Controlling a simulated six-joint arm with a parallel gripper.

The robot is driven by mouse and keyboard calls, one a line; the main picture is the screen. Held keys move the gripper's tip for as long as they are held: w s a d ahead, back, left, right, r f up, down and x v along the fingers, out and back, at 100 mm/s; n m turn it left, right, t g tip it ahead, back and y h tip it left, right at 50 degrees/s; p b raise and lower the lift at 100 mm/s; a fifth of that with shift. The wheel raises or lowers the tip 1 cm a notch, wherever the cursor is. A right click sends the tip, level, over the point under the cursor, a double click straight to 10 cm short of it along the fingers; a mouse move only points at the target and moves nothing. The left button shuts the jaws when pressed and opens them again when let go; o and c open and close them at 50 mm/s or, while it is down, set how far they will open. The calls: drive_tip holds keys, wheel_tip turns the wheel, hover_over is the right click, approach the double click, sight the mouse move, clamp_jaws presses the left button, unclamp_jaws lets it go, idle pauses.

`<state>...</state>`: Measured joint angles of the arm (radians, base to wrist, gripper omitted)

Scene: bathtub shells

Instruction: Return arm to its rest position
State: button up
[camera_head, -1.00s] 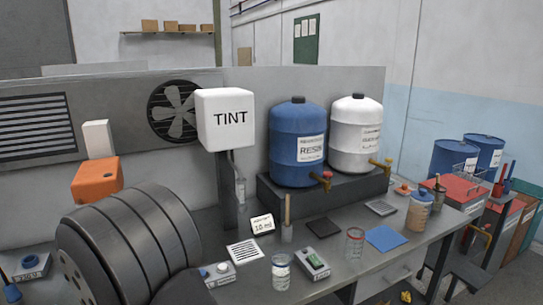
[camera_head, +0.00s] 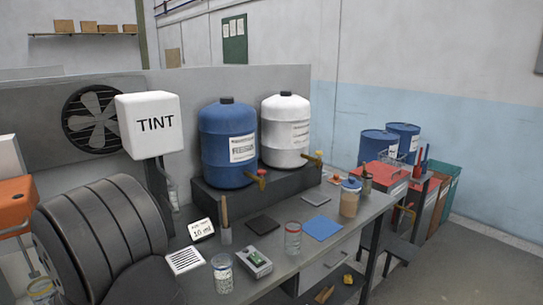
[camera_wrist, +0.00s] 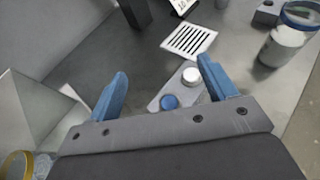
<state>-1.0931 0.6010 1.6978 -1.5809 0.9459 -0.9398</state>
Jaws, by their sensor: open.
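My gripper (camera_wrist: 160,92) shows in the wrist view with its two blue fingers spread apart and nothing between them. The gripper itself does not show in the head view.
A white TINT box (camera_head: 151,124) stands on a post. A blue resin drum (camera_head: 228,145) and a white drum (camera_head: 285,132) sit on a dark stand. Jars (camera_head: 223,273), a scale (camera_head: 254,262), a slotted plate (camera_head: 185,260) and a blue mat (camera_head: 322,228) lie on the bench.

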drive_tip(key=w+d+r+m+g+h, duration=0.1)
drive_tip(key=w+d+m+h, duration=0.4)
drive_tip(key=w+d, duration=0.5)
drive_tip(key=shift+d+r+m+g+h, duration=0.3)
drive_tip(key=shift+d+r+h, duration=0.3)
drive_tip(key=shift+d, duration=1.35)
drive_tip(key=shift+o, duration=0.2)
drive_tip(key=o, duration=0.5)
drive_tip(key=shift+c, duration=0.2)
drive_tip(key=s+a+r+n+t+y, duration=0.1)
drive_tip(key=s+a+r+n+y, duration=0.3)
drive_tip(key=s, duration=0.4)
drive_tip(key=s+a+r+n+t+y, duration=0.1)
drive_tip(key=s+a+r+n+y, duration=0.1)
drive_tip(key=s+a+r+y, duration=0.5)
drive_tip(key=s+a+r+n+t+y, duration=0.1)
drive_tip(key=s+a+n, duration=0.25)
drive_tip(key=s, duration=0.65)
drive_tip(key=s+a+r+n+g+y, duration=0.1)
drive_tip(key=s+r+n+y, duration=0.2)
drive_tip(key=s, duration=0.4)
drive_tip(key=s+r+n+g+y, duration=0.15)
drive_tip(key=s+y, duration=0.25)
drive_tip(key=s, duration=0.4)
drive_tip(key=x, duration=1)
drive_tip(key=shift+f, duration=0.45)
drive_tip(key=shift+n, duration=0.3)
